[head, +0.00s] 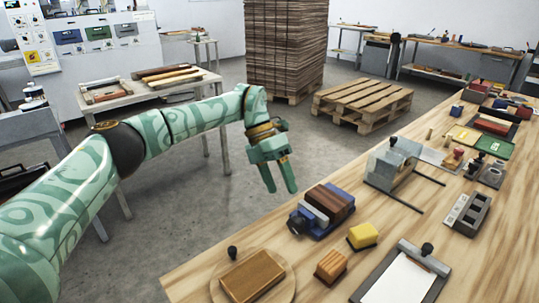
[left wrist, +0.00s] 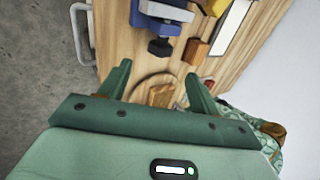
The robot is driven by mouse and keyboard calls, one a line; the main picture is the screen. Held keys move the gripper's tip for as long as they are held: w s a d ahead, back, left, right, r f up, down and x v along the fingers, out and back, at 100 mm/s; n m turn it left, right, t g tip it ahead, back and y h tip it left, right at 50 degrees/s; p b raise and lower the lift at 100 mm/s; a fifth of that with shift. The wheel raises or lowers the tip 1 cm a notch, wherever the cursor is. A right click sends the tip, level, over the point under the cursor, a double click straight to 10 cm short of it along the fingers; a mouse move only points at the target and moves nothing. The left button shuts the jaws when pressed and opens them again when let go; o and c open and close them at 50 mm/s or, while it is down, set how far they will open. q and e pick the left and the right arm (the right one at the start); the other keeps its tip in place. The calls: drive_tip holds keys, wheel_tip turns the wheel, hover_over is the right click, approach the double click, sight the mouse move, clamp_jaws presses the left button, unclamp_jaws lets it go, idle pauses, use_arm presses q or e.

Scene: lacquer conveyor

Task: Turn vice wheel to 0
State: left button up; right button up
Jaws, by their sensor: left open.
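The blue vice (head: 318,227) sits on the wooden bench near its left edge, with a brown block (head: 334,203) between its jaws. Its dark wheel (head: 297,225) is on the vice's left end, facing the bench edge. In the left wrist view the vice (left wrist: 165,12) is at the top, with the dark wheel (left wrist: 160,47) below it, beyond my fingertips. My left gripper (head: 281,190) is open and empty, pointing down, above and to the left of the vice. It is apart from the wheel. The wheel's marking is too small to read.
A round board with a brown block (head: 252,275), a small wooden block (head: 331,266), a yellow block (head: 362,236) and a clipboard (head: 400,280) lie near the vice. A metal-framed device (head: 390,165) stands behind it. Open floor lies left of the bench (head: 185,283).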

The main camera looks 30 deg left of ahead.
use_arm(q)
drive_tip(key=v, duration=0.7)
drive_tip(key=shift+p, duration=0.3)
drive_tip(key=shift+f, duration=0.15)
